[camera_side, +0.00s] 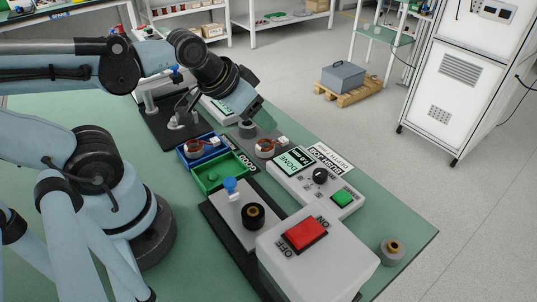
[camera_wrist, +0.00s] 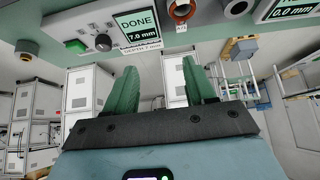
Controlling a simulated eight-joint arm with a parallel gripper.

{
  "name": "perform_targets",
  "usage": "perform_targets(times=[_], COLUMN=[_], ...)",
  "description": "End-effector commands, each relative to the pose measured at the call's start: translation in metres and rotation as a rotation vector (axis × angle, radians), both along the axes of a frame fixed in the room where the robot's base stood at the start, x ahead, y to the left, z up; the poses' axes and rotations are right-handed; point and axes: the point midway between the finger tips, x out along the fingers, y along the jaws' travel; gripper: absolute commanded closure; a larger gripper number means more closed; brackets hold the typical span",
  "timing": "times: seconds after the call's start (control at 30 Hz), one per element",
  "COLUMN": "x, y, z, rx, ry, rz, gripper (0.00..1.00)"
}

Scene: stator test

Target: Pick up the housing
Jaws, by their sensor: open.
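My gripper (camera_side: 266,120) is open and empty, with green fingers, above the far part of the green table. In the wrist view its two fingers (camera_wrist: 160,85) stand apart with nothing between them. A grey ring-like part (camera_side: 247,130), possibly the housing, sits on the table just below and left of the fingertips; a grey ring also shows at the top of the wrist view (camera_wrist: 237,9). Another grey cylinder with a brass-coloured centre (camera_side: 392,251) stands at the near right table corner. I cannot tell for sure which is the housing.
A tester (camera_side: 322,181) reading DONE stands right of a green tray (camera_side: 222,177) and a blue tray (camera_side: 203,150). A tagged copper-wound part (camera_side: 265,148) sits close to the gripper. A box with a red switch (camera_side: 305,235) is in front. A press stand (camera_side: 176,121) is behind.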

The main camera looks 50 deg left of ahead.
Motion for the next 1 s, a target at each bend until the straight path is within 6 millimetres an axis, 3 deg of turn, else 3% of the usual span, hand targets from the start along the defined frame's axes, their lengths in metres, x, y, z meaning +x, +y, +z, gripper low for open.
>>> perform_targets(times=[0.13,0.27,0.57,0.77,0.9,1.0], x=[0.000,0.000,-0.001,-0.020,-0.050,-0.070], y=[0.000,0.000,-0.002,-0.044,-0.079,-0.095], z=[0.000,0.000,0.000,-0.001,0.002,0.006], rx=[0.000,0.000,-0.006,-0.083,-0.106,-0.088], ry=[0.000,0.000,0.009,0.190,0.394,0.509], rz=[0.000,0.000,0.000,0.007,0.050,0.091], gripper=[0.44,0.24,0.24,0.24,0.24,0.24])
